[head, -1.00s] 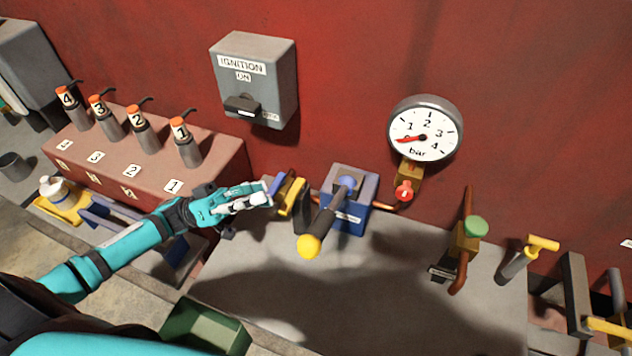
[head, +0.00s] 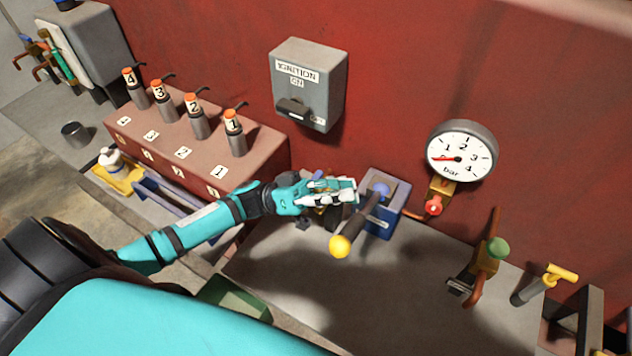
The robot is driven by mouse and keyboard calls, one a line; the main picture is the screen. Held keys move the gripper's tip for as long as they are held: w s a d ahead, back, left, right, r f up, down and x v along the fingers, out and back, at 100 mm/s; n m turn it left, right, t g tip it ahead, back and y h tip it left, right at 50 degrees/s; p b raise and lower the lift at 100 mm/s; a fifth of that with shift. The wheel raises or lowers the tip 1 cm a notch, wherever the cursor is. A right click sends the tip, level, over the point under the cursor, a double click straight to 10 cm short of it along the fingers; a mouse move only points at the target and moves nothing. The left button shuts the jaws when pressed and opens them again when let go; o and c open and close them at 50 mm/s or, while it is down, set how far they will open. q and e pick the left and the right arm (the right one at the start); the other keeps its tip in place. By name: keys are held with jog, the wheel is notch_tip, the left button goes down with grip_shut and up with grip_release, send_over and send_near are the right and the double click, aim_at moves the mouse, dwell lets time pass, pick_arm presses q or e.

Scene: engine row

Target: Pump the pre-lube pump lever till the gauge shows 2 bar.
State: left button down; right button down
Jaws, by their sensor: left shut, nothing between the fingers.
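The pre-lube pump (head: 378,218) is a blue box on the grey bench against the red wall. Its dark lever (head: 364,222) slants down toward me and ends in a yellow knob (head: 340,246). The round white gauge (head: 461,151) is on the wall to the right of the pump, and its red needle points close to 0. My left gripper (head: 352,191) is shut and empty. It is just left of the pump, near the upper part of the lever; I cannot tell if it touches. It partly hides a yellow-and-dark fitting there. My right gripper is not in view.
A grey ignition box (head: 310,85) is on the wall above my left arm. Numbered injectors stand on a red block (head: 200,140) at left. A red knob (head: 433,206), a green-capped valve (head: 497,248) and a yellow-handled part (head: 560,274) are at right. The bench front is clear.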

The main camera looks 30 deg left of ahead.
pick_arm(q)
jog(key=f, duration=0.1)
jog(key=s+f, duration=0.1)
jog(key=f, duration=0.1)
jog(key=shift+s+d+f+p, duration=0.2)
jog(key=shift+s+f+p, duration=0.15)
jog(key=shift+f, duration=0.05)
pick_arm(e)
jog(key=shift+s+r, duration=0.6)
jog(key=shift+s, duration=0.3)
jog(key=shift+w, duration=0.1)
